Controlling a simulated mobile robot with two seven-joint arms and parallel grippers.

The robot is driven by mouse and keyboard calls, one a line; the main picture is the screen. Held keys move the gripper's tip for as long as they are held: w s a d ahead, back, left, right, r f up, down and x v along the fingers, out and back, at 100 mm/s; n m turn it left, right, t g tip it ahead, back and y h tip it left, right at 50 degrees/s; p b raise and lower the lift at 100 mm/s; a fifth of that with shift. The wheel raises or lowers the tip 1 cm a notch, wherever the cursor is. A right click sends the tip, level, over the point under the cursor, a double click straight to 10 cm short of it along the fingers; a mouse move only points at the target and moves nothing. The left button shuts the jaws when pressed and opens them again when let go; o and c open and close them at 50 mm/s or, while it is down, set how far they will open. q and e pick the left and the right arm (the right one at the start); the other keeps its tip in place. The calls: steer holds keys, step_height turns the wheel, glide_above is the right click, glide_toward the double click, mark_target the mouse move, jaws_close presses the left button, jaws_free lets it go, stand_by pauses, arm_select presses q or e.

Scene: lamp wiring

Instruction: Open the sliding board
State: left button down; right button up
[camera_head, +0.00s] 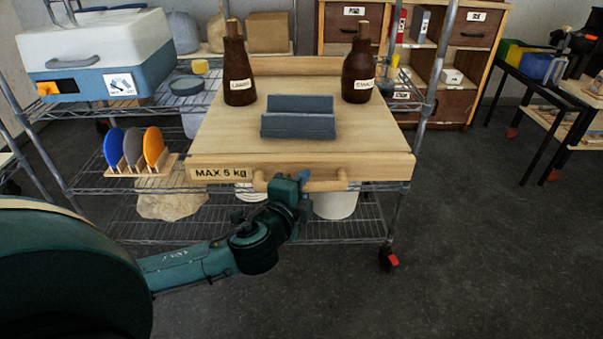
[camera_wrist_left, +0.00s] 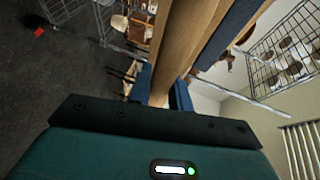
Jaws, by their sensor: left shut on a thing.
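The sliding board (camera_head: 230,135) is a light wooden board with a front edge marked "MAX 5 kg", on the wire rack in the head view. It juts out over the lower shelves. A wooden bar handle (camera_head: 328,185) runs along its front. My left gripper (camera_head: 302,188) is at the middle of this handle and shut on it, hiding part of the bar. In the left wrist view, the wooden handle (camera_wrist_left: 178,48) passes between the two blue fingers of the left gripper (camera_wrist_left: 164,92). My right gripper is not in view.
Two brown bottles (camera_head: 238,75) (camera_head: 358,72) and a grey slotted holder (camera_head: 297,120) stand on the board. A blue-and-white case (camera_head: 95,55) is at the left, with colored discs (camera_head: 133,148) below it. The floor (camera_head: 480,240) at the right is clear.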

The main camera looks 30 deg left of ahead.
arm_select(q)
steer(key=shift+s+d, duration=0.15)
steer(key=shift+s, duration=0.05)
steer(key=c, duration=1.3)
jaws_free()
steer(key=p+v, duration=0.3)
steer(key=v, duration=1)
steer(key=shift+s, duration=0.1)
